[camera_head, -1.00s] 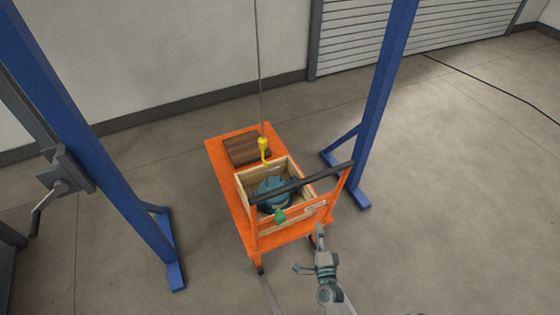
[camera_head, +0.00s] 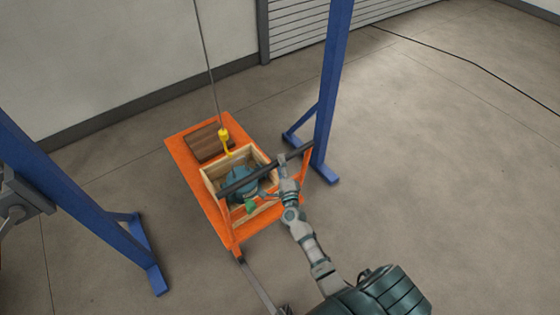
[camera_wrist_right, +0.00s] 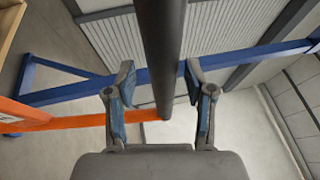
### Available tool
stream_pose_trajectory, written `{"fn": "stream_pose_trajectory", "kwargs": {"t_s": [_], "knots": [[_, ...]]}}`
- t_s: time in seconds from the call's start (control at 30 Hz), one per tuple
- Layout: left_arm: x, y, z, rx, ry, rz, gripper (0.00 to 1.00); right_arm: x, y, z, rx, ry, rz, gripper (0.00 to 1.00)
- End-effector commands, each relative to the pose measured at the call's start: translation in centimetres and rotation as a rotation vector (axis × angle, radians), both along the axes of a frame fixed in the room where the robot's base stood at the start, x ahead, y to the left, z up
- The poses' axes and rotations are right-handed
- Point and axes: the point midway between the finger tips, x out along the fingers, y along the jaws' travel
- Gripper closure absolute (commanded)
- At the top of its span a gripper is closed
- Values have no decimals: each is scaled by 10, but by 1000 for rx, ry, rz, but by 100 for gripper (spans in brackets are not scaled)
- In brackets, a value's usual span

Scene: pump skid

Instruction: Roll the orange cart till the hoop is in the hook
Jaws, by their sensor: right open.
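The orange cart (camera_head: 187,172) stands on the floor between two blue posts, with a black handle bar (camera_head: 240,184) across its near end. On it a wooden crate (camera_head: 211,186) holds a teal machine (camera_head: 240,186) with a green part. The yellow hook (camera_head: 224,139) hangs on a cable above the crate's far side. I cannot make out the hoop. My right gripper (camera_head: 288,172) is at the right part of the bar. In the right wrist view my gripper (camera_wrist_right: 160,82) is open, its fingers either side of the bar (camera_wrist_right: 160,45); contact is unclear. My left gripper is out of view.
The blue posts (camera_head: 330,95) (camera_head: 85,205) stand right and left of the cart with splayed feet. A brown block (camera_head: 207,143) lies on the cart's far end. A dark cable (camera_head: 460,62) lies on the floor far right.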

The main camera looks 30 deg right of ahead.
Motion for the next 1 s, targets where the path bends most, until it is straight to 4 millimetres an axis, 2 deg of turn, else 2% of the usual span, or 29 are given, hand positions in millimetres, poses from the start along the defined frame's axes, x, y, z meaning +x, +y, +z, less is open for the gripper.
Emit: {"fn": "stream_pose_trajectory", "kwargs": {"t_s": [0.13,0.43,0.6,0.67,0.87,1.0], "knots": [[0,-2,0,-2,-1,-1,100,11,-1,3,-1,-1,1,46],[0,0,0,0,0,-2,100,12,-3,2,0,0,0,46],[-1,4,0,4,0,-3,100,12,-4,2,1,1,0,89],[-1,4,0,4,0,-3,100,12,-5,2,2,0,0,100],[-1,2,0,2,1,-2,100,13,-7,1,2,1,-4,100],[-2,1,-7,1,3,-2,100,31,-7,0,3,-1,-7,100]]}}
